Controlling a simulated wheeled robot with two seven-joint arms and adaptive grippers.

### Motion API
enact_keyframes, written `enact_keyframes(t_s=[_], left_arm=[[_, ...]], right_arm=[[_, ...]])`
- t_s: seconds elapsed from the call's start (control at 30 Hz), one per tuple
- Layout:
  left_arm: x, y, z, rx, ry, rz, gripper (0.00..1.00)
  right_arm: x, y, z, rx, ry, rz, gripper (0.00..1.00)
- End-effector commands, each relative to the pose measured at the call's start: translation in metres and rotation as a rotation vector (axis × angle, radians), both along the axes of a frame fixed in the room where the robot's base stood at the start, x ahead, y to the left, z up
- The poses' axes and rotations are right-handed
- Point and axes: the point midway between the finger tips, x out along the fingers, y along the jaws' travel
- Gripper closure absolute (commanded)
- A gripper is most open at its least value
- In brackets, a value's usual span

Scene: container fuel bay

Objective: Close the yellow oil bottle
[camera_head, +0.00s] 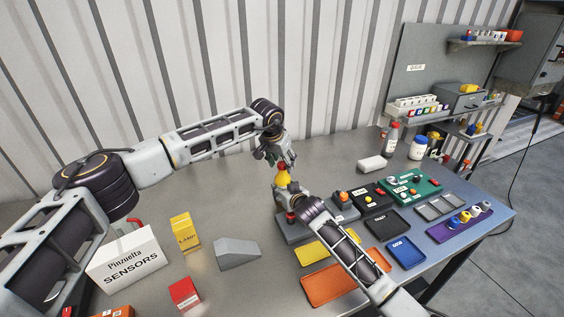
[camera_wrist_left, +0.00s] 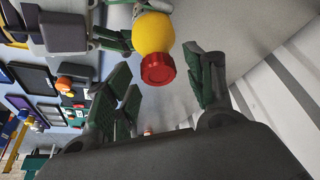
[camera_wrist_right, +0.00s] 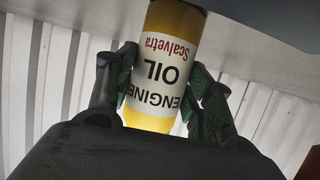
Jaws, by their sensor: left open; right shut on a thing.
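The yellow oil bottle (camera_head: 283,180) is held above the table near the back. Its label, "Scalvetra ENGINE OIL", shows in the right wrist view (camera_wrist_right: 165,60). My right gripper (camera_wrist_right: 162,75) is shut around the bottle's body. A red cap (camera_head: 282,167) is at the bottle's top; it also shows in the left wrist view (camera_wrist_left: 157,68). I cannot tell how tightly it sits. My left gripper (camera_wrist_left: 160,80) is open, its fingers on either side of the cap and apart from it. In the head view my left gripper (camera_head: 287,160) is just above the bottle.
Right of the grippers are a button panel (camera_head: 371,197), a green board (camera_head: 412,185) and coloured trays (camera_head: 330,284). A sensors box (camera_head: 126,260), a lamp box (camera_head: 185,233) and a grey wedge (camera_head: 238,252) stand at left. A corrugated wall (camera_head: 200,70) is behind.

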Motion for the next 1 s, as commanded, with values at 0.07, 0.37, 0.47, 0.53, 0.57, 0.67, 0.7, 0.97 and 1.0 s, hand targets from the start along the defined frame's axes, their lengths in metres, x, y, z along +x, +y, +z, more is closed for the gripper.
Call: enact_keyframes(t_s=[0.07,0.37,0.47,0.53,0.57,0.67,0.7,0.97,1.0], left_arm=[[0.000,0.000,0.000,0.000,0.000,0.000,0.46],[0.000,0.000,0.020,-0.001,-0.002,-0.001,0.46],[0.000,0.000,0.029,0.001,-0.002,-0.001,0.46],[0.000,0.000,0.035,0.000,-0.001,-0.001,0.46],[0.000,-0.001,0.037,0.000,-0.001,-0.001,0.46],[0.000,-0.001,0.043,-0.001,0.000,0.000,0.46],[0.000,-0.001,0.045,-0.001,-0.001,-0.001,0.46],[0.000,0.000,0.045,-0.001,0.000,0.000,0.46],[0.000,0.000,0.045,-0.001,0.000,0.000,0.41]], right_arm=[[0.000,0.000,0.000,0.000,0.001,0.000,1.00],[0.000,0.000,0.000,0.000,0.001,0.000,1.00],[0.000,0.000,0.000,0.000,0.001,0.000,1.00],[0.000,0.000,0.000,0.000,0.001,0.000,1.00],[0.000,0.000,0.000,0.000,0.001,0.000,1.00],[0.000,0.000,0.000,0.000,0.000,0.000,1.00],[0.000,0.000,0.000,0.000,0.000,0.000,1.00],[0.000,0.000,0.000,0.000,0.000,0.000,1.00],[0.000,0.000,0.000,0.000,0.000,0.000,1.00]])
